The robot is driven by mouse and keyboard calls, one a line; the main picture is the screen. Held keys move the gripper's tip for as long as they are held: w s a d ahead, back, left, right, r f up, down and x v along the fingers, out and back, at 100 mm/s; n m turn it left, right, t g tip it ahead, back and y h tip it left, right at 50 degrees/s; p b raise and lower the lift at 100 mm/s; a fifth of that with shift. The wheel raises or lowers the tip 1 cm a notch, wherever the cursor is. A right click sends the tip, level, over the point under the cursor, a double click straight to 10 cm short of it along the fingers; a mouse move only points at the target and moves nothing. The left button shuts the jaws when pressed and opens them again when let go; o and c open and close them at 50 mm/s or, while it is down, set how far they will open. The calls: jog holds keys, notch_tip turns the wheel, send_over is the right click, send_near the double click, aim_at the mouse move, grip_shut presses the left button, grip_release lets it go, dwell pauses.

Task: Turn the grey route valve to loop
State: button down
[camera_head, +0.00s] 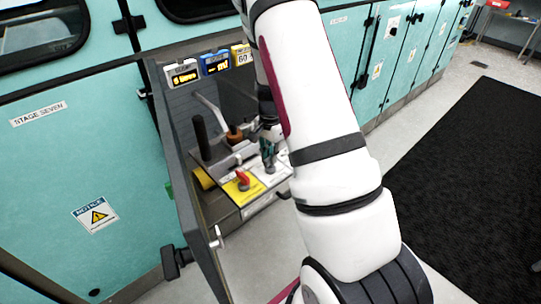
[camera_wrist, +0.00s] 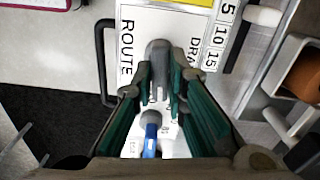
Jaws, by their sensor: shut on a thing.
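The grey route valve (camera_wrist: 158,50) shows in the wrist view as a rounded grey handle on a white panel (camera_wrist: 195,28). The panel reads "ROUTE" to its left and a partly hidden word starting "DRA" to its right. My gripper (camera_wrist: 160,78) has its two green-padded fingers on either side of the handle and is shut on it. Any "loop" label is hidden or unreadable behind the fingers. In the head view my gripper (camera_head: 268,152) is over the white part of the panel, and the valve is hidden there.
A blue-levered valve (camera_wrist: 150,135) shows between the fingers, nearer the palm. A red valve (camera_head: 243,180) sits on a yellow plate to the left. An orange-brown knob (camera_head: 234,135) and a black upright handle (camera_head: 201,135) stand behind. A grey side wall (camera_head: 185,185) bounds the bay.

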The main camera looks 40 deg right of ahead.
jog(key=shift+m, duration=0.6)
jog(key=c, duration=1.6)
grip_release()
notch_tip(320, 180, up, 12)
